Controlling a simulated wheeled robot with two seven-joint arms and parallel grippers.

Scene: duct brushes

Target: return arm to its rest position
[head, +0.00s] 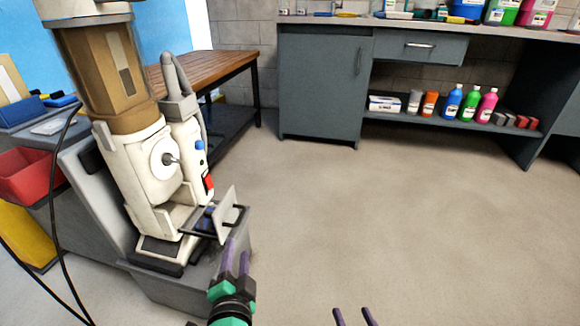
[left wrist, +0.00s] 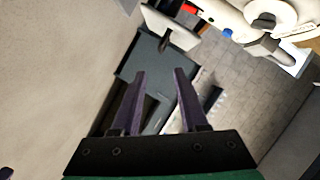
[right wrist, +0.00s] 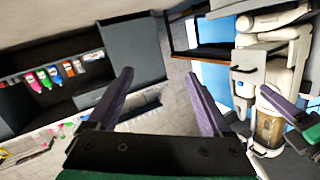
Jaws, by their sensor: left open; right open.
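My left gripper (head: 236,258) is open with its purple fingers pointing up toward the small tray (head: 214,221) on the front of a white and brown machine (head: 155,165). In the left wrist view the space between its fingers (left wrist: 160,74) is empty, with the tray's upright plate (left wrist: 168,28) beyond. My right gripper (head: 355,316) shows only its fingertips at the bottom edge of the head view. In the right wrist view it is open and empty (right wrist: 158,75). I cannot make out any duct brush.
The machine stands on a grey base, with a red bin (head: 28,173) and dark cables at the left. A wooden table (head: 212,70) is behind it. A grey cabinet (head: 322,85) and a shelf with several coloured bottles (head: 470,104) line the back. The floor (head: 400,220) is clear.

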